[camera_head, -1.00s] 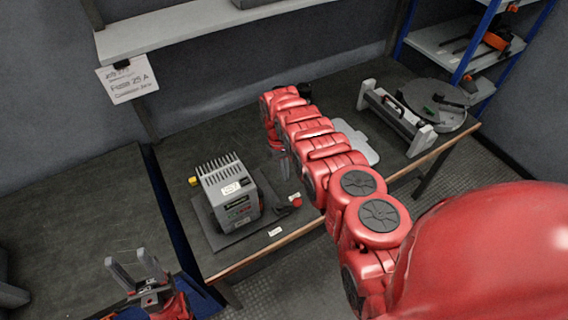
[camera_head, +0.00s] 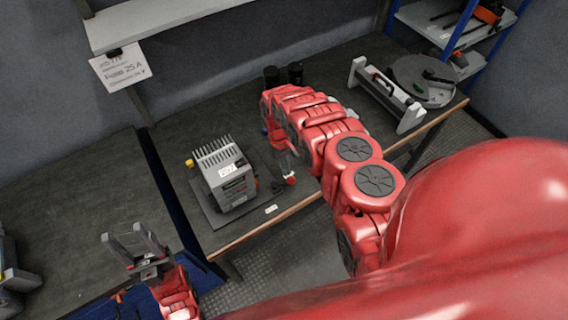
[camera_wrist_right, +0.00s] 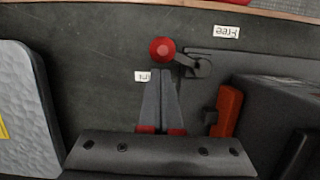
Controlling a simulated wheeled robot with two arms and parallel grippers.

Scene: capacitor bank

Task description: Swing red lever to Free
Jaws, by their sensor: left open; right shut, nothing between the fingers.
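The red lever's round knob (camera_wrist_right: 163,49) sits at the end of a short dark arm (camera_wrist_right: 186,60) on a pivot plate (camera_wrist_right: 202,67). The knob lies to the left of the pivot in the right wrist view. The "Free" label (camera_wrist_right: 226,32), upside down, is beyond the pivot to the right. Another small label (camera_wrist_right: 147,76) is at the left. My right gripper (camera_wrist_right: 160,73) is shut and empty, its tips just short of the knob; contact cannot be told. The knob (camera_head: 291,180) also shows in the head view. My left gripper (camera_head: 133,245) is open and empty, away from the lever.
A grey finned unit (camera_head: 228,185) stands beside the lever on the bench. An orange-red bar (camera_wrist_right: 226,112) is close to the right of my right fingers. Dark cylinders (camera_head: 272,76) and a grey-framed fixture (camera_head: 385,95) are further back. The bench's front edge (camera_wrist_right: 270,12) lies past the lever.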

